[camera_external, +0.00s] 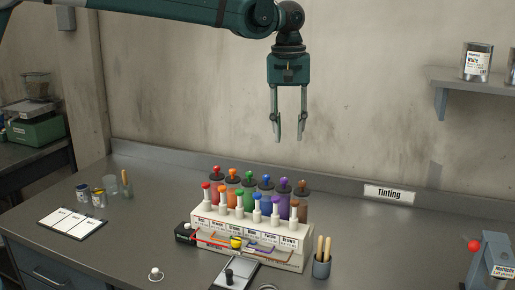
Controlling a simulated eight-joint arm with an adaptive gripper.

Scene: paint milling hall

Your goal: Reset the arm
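My gripper (289,127) hangs from my dark green arm at the top middle, pointing straight down. Its two fingers are apart with nothing between them. It is in the air, well above the bench, against the wall. Below it on the bench stands a white tinting rack (252,238) with several coloured bottles and white-necked dispensers. The gripper touches nothing.
The grey bench (350,215) carries a cup with wooden sticks (321,262), a white card board (71,223), small jars (98,196) and a grey lever device (489,262). A wall shelf (455,78) holds a white-labelled can (477,62). The air around the gripper is free.

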